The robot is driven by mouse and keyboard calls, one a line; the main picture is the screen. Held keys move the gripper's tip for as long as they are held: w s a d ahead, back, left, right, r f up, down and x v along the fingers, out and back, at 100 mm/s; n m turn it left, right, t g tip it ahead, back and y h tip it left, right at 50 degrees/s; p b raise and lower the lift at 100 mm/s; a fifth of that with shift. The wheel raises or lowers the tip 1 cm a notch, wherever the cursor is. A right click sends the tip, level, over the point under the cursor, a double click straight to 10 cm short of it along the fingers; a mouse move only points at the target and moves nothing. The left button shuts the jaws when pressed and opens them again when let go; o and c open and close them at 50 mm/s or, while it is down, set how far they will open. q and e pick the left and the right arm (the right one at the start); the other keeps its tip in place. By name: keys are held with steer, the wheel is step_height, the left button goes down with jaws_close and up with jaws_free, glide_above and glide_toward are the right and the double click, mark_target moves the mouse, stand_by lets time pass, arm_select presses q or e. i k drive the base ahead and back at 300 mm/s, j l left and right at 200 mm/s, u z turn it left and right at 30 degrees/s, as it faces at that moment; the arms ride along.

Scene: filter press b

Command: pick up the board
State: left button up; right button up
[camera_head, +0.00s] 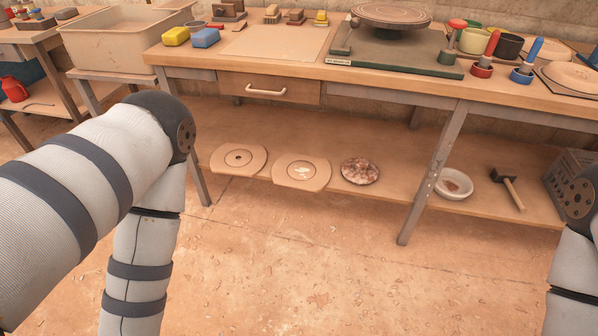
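Several flat pieces could be the board, and I cannot tell which is meant. A dark green board (428,62) with a small white label on its front edge lies on the workbench, under a round turntable (391,14). A pale flat sheet (277,42) lies left of it. Two pale wooden boards with flattened sides, a left one (226,164) and a right one (290,180), lie on the lower shelf. A mottled round disc (360,171) lies to their right. My two arms show at the left and right edges; both grippers are out of the frame.
The workbench (562,101) has a drawer (268,88) and metal legs. Yellow and blue blocks, cups and handled tools stand on top. A white bowl (455,184) and a mallet (511,182) are on the shelf. A large basin (116,45) stands left. The floor in front is open.

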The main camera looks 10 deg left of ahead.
mark_target(308, 173)
steer(key=i+j, duration=0.15)
steer(key=i, duration=0.55)
steer(key=i+j, duration=0.2)
steer(key=i, duration=0.45)
steer(key=j+u, duration=0.05)
